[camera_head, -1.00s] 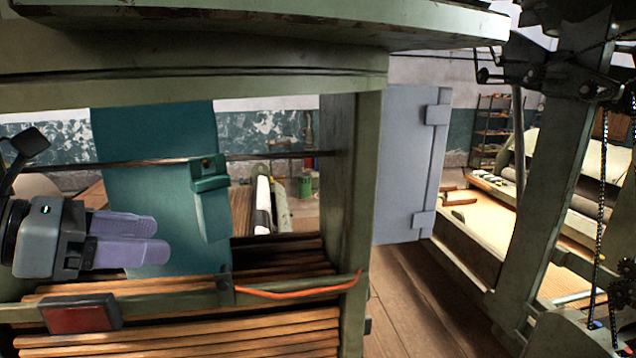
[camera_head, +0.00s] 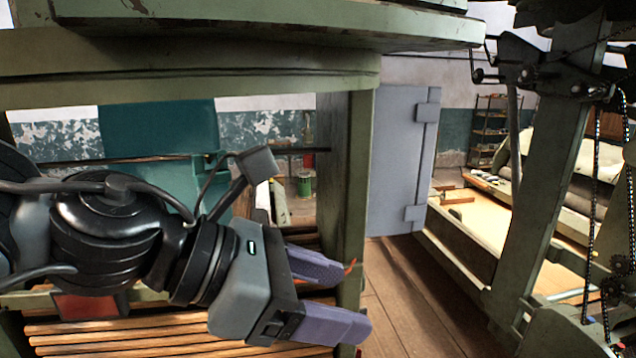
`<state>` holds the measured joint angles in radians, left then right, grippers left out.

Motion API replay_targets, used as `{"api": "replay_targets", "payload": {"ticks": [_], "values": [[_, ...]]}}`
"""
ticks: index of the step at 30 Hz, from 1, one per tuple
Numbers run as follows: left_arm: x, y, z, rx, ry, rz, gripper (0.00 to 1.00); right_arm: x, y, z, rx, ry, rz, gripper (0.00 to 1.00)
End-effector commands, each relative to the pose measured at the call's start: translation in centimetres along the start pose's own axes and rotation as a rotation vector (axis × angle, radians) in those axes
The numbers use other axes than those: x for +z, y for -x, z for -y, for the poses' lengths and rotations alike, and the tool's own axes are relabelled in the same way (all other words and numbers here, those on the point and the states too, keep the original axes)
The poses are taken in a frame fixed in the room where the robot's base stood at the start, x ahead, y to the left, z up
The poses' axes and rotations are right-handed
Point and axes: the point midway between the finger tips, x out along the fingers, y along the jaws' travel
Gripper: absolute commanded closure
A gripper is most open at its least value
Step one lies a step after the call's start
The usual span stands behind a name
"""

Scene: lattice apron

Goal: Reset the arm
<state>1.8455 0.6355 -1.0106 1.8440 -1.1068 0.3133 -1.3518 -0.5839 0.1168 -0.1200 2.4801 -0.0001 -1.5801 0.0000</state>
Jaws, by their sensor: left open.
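My left gripper (camera_head: 340,296) has two purple-grey fingers on a grey body. It reaches in from the left, in front of the green frame, and points to the right and slightly down. Its fingers are apart with nothing between them. The fingertips lie in front of the frame's right post (camera_head: 352,180) in the picture; I cannot tell whether they touch it. My arm hides much of the slats and the teal panel. My right gripper does not show.
Wooden slats (camera_head: 150,345) lie low in the green frame. A teal panel (camera_head: 150,135) hangs behind my arm. A grey door (camera_head: 398,160) stands open beside the post. Bare wooden floor (camera_head: 420,300) lies to the right, before machinery with hanging chains (camera_head: 598,200).

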Motion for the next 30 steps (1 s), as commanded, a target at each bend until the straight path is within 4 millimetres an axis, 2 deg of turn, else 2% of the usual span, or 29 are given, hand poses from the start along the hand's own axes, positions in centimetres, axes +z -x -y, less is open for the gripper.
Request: {"api": "replay_targets", "payload": {"ticks": [1,2,11,17,23,26,30], "values": [[0.6,-1.4,1.5,-0.034,-0.023,-0.009,0.35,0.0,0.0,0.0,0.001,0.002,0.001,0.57],[0.3,-1.9,1.6,-0.04,-0.013,-0.004,0.35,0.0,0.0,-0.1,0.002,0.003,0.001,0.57],[-2.6,-5.4,-1.1,-0.009,0.261,0.16,0.35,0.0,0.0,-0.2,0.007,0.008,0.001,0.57],[-6.0,-7.9,-3.3,0.03,0.565,0.313,0.35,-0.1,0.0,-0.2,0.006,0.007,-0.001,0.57],[-11.5,-9.3,-6.2,0.108,0.983,0.494,0.35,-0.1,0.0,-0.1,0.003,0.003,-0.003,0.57],[-15.2,-9.4,-7.5,0.162,1.204,0.579,0.35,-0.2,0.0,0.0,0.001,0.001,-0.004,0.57],[-21.5,-9.1,-8.8,0.262,1.523,0.691,0.35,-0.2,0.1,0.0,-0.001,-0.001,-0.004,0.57]]}}
